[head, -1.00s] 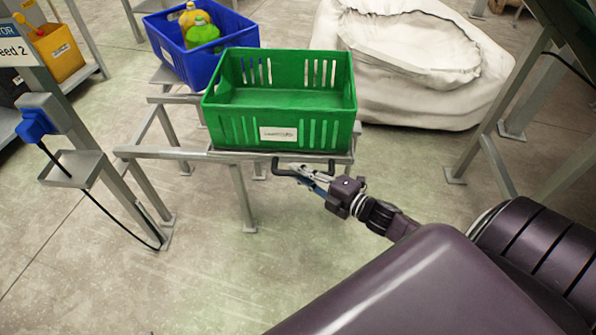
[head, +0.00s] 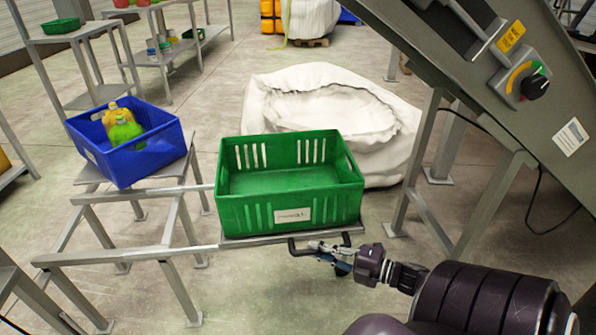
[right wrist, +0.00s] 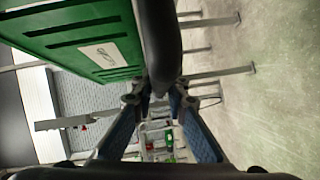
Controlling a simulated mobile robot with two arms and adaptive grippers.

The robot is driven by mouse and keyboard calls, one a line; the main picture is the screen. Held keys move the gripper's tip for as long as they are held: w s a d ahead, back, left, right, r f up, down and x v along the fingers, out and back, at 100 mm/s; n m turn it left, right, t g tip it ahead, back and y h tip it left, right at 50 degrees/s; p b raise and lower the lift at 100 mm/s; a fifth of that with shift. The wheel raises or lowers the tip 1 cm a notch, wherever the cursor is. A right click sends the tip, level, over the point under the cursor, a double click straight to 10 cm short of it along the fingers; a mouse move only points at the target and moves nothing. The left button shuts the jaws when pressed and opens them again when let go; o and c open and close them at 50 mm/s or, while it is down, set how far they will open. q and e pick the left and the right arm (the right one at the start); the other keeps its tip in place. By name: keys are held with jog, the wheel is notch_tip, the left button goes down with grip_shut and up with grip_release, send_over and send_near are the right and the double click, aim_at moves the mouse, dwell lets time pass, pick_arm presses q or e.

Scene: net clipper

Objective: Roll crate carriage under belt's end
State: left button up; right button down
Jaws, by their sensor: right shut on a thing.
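The green crate (head: 290,205) sits upright and looks empty on the carriage (head: 240,241), a flat grey plate at the right end of the grey rails (head: 140,254). A black handle (head: 293,247) sticks out from the carriage's near side. My right gripper (head: 330,250) is shut on this handle. In the right wrist view the dark handle bar (right wrist: 164,40) runs between the fingers, with the green crate (right wrist: 85,40) beside it. The sloping grey belt frame (head: 470,75) stands at the right, apart from the crate. My left gripper is not in view.
A blue crate (head: 152,161) with yellow and green bottles stands on a rack at the left. A large white sack (head: 335,110) lies behind the green crate. The belt's legs (head: 408,190) and a control box with a black knob (head: 530,85) are at the right.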

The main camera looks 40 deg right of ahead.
jog(key=shift+s+d+f, duration=0.1)
jog(key=shift+s+d, duration=0.6)
jog(key=shift+d, duration=0.25)
jog(key=c, duration=1.9)
grip_release()
jog(key=shift+s+d, duration=0.15)
jog(key=v, duration=1.2)
